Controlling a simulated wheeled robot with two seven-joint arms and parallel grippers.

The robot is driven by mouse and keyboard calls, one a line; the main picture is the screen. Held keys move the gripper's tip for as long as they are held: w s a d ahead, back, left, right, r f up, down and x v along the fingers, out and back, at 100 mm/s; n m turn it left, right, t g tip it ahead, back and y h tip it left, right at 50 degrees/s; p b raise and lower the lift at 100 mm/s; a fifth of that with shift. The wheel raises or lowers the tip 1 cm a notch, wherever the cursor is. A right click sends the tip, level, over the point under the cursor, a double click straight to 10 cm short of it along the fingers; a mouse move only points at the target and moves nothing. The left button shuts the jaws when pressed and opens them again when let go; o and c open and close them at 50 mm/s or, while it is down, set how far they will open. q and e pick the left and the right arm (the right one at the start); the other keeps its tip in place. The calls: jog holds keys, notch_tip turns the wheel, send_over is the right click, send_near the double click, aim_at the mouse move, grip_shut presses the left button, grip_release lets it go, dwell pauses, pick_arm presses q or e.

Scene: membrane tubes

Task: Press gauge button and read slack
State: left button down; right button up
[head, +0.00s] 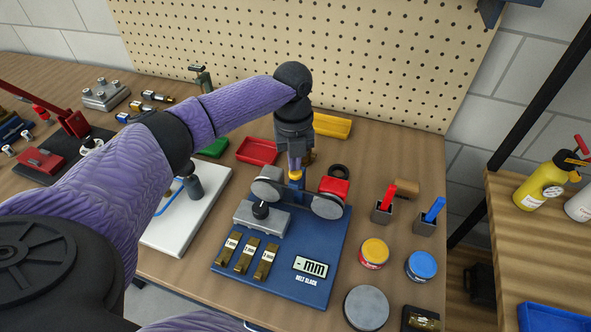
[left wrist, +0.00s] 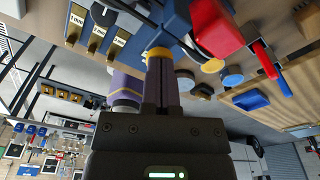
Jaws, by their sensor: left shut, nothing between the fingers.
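The blue gauge board (head: 330,243) lies on the bench with a display (head: 310,266) reading "- mm", so no number shows. Two grey round wheels (head: 326,207) stand at its back, with a blue post (head: 296,187) between them. A red block (head: 335,188) sits behind the right wheel. A grey block (head: 245,219) with a black knob (head: 260,210) is at the left. My left gripper (head: 295,174) is shut and empty, pointing down over the blue post; contact is unclear. Its yellow-banded fingertips (left wrist: 159,53) show in the left wrist view. I cannot pick out the gauge button for certain.
Three brass pieces with mm labels (head: 245,254) lie on the board's front left. Red and blue paste tins (head: 373,253) and a grey disc (head: 366,307) stand to the right. A white board (head: 205,222) is at the left. Coloured trays (head: 257,151) lie behind.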

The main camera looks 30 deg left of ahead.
pick_arm(q)
jog(key=shift+w+a+r+b, duration=0.25)
jog(key=shift+w+a+b, duration=0.6)
jog(key=shift+w+a, duration=0.25)
notch_tip(320, 180, up, 10)
jog(key=p, duration=0.1)
jog(key=shift+w+a, duration=0.25)
jog(key=shift+w, duration=0.1)
jog(key=shift+f, duration=0.1)
